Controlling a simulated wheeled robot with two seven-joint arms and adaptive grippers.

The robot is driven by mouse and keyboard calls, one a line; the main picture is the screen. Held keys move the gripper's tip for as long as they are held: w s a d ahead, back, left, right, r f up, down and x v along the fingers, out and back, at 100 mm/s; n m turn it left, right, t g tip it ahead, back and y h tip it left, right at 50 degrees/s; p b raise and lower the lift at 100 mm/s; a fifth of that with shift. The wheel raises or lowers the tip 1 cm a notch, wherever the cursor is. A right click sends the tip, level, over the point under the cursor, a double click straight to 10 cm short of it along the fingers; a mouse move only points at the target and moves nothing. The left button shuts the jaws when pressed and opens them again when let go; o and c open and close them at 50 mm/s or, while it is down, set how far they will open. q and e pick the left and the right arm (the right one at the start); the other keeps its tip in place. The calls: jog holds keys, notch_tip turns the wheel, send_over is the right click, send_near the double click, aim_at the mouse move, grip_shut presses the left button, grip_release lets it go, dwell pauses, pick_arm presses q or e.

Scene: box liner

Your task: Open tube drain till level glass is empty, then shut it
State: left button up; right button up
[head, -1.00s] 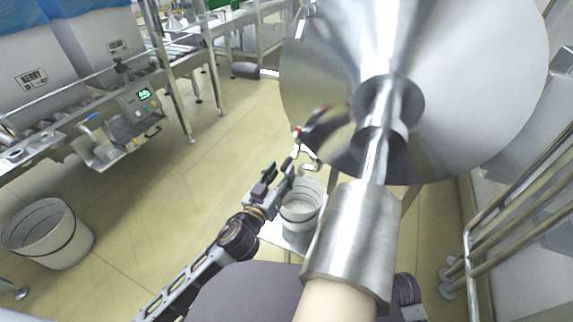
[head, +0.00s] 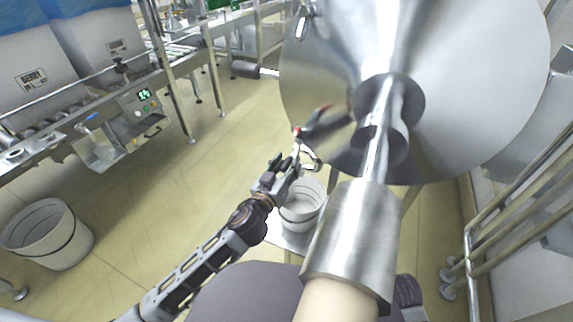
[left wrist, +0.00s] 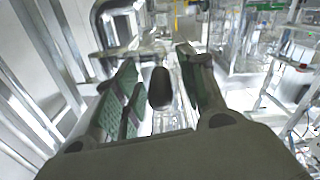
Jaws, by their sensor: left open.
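A large polished steel vessel (head: 460,80) fills the upper right of the head view. Below its left edge are a thin valve lever with a red tip (head: 297,132) and a curved steel drain pipe (head: 312,160). My left gripper (head: 283,166) is open beside these parts. In the left wrist view, a dark rounded handle (left wrist: 160,88) stands between its two green-padded fingers (left wrist: 158,98), with a visible gap from the fingers. I cannot make out the level glass or its level for certain. My right gripper is not in view.
A white bucket (head: 302,212) stands under the drain pipe on a pale plate. Another bucket (head: 45,232) stands at the left. A conveyor with a control box (head: 140,103) runs along the left. Steel pipes (head: 510,215) line the right. The middle floor is clear.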

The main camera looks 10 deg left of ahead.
pick_arm(q)
jog(key=shift+c, duration=0.3)
grip_shut()
dwell(0.3)
